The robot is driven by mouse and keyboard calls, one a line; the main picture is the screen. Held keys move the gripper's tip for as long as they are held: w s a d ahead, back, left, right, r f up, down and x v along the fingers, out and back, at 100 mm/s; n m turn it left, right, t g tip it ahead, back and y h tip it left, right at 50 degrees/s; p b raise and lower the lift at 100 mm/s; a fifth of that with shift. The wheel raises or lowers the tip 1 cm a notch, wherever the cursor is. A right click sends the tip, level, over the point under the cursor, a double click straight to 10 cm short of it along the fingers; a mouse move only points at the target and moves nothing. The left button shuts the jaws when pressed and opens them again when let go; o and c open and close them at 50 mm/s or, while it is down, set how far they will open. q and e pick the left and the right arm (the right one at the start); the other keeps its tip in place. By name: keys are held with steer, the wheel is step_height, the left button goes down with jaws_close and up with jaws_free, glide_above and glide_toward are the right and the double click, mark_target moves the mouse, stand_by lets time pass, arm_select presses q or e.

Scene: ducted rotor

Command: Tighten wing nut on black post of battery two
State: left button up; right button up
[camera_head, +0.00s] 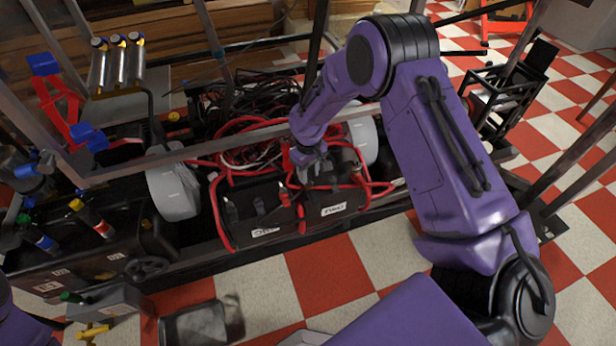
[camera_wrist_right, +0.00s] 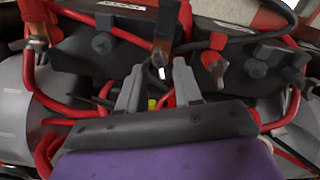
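Two black batteries lie side by side in the frame in the head view, the left battery (camera_head: 258,215) and the right battery (camera_head: 335,207), each with a white label too small to read surely. My right gripper (camera_head: 311,170) is over the right battery's top. In the right wrist view my right gripper (camera_wrist_right: 159,72) is open, its two grey fingers apart. A small pale metal tip (camera_wrist_right: 161,73) shows between them, under a dark reddish clamp (camera_wrist_right: 165,25). My left gripper is out of view.
Red cables (camera_head: 217,207) loop around the batteries, and black cables (camera_head: 245,100) tangle behind them. A white-grey cylinder (camera_head: 173,192) stands left of the batteries. Dark frame bars cross the head view.

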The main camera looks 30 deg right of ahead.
steer(key=shift+f, duration=0.65)
jaws_close()
